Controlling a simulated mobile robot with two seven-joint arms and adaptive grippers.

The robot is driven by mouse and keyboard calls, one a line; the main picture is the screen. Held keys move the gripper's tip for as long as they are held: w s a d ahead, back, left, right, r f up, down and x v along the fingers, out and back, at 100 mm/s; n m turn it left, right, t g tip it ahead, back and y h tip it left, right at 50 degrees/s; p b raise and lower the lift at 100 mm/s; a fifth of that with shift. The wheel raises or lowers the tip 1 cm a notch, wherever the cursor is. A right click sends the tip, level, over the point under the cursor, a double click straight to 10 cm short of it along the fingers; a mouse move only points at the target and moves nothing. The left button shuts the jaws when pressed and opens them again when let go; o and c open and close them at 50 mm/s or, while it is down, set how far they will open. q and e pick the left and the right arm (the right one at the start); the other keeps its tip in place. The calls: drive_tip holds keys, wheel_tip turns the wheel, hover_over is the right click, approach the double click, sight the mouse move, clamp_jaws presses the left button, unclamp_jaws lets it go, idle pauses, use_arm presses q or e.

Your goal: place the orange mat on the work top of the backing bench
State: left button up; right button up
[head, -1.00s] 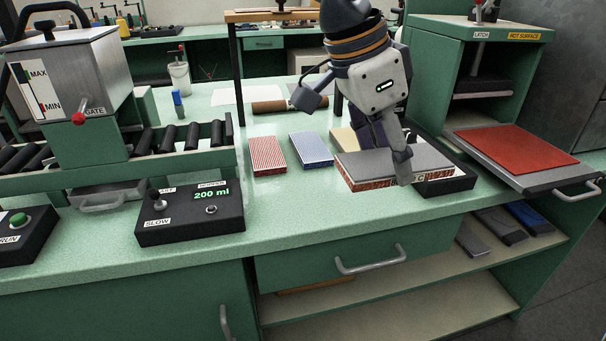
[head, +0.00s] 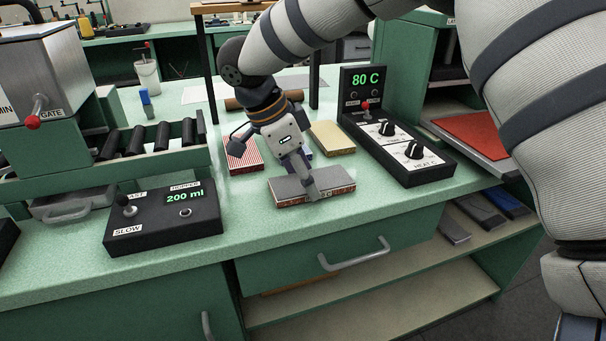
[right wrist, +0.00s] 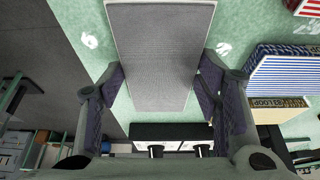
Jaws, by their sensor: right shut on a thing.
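The orange mat (head: 312,188) shows a grey top face and orange-red patterned edges with a label on the front edge. My right gripper (head: 309,182) is shut on it across its width. In the right wrist view the mat's grey face (right wrist: 160,55) lies between the two fingers of my right gripper (right wrist: 163,85). The mat is level, at or just above the green work top (head: 250,225) of the bench, near the front edge; I cannot tell whether it touches. My left gripper is not in view.
Red-striped (head: 243,155), blue-striped (right wrist: 285,75) and yellow (head: 332,138) mats lie behind the held mat. A heat control box (head: 400,145) reading 80 C stands to its right, a hopper control box (head: 165,215) to its left. A red mat (head: 475,133) lies on the press tray.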

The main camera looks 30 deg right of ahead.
drive_tip(key=shift+f, duration=0.15)
drive_tip(key=o, duration=1.2)
drive_tip(key=shift+c, duration=0.2)
drive_tip(key=v, duration=1.2)
drive_tip(key=shift+r+b, duration=0.2)
drive_tip(key=shift+b, duration=0.15)
